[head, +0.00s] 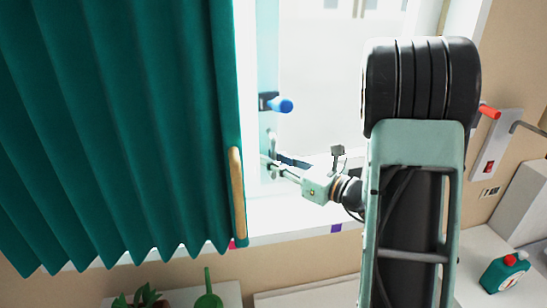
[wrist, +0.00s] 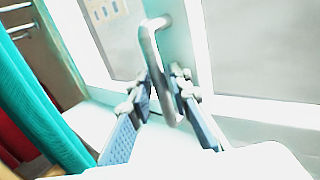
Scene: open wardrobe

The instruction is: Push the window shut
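The window (head: 268,60) has a pale blue frame and stands behind the curtain's right edge in the head view. The frame also shows in the wrist view (wrist: 180,35), with a grey metal bar handle (wrist: 150,45) on it. My gripper (head: 272,160) is at this frame, below a blue knob (head: 281,104). In the wrist view, the fingers of my gripper (wrist: 165,90) lie on both sides of the bar handle, close to it. Whether they press on it is unclear. The window's left part is hidden by the curtain in the head view.
A green pleated curtain (head: 120,120) with a wooden handle (head: 237,190) hangs at left, close to my gripper. A white sill (head: 285,222) runs below. At right are a red-handled wall switch (head: 490,111) and a green container (head: 505,271) on a white surface.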

